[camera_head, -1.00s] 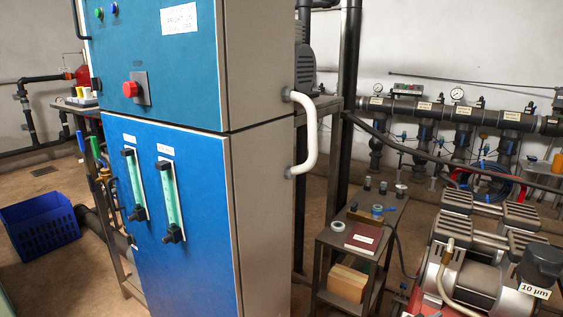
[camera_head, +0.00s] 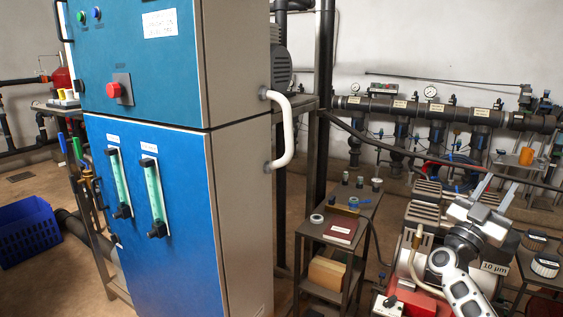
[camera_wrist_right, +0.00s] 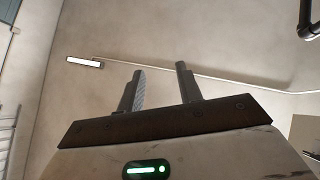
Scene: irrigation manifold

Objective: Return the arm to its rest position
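My right arm comes into the head view at the lower right, and its gripper (camera_head: 502,182) points up in front of the compressor and the pipe manifold. The two fingers are spread apart with nothing between them. In the right wrist view the gripper (camera_wrist_right: 160,67) also shows open and empty, facing a bare pale surface with a lamp strip (camera_wrist_right: 84,62). My left gripper is in neither view.
A blue cabinet (camera_head: 155,215) with a white side handle (camera_head: 285,130) fills the left and middle. The compressor (camera_head: 408,255) is beside my right arm. A blue crate (camera_head: 28,235) sits at far left.

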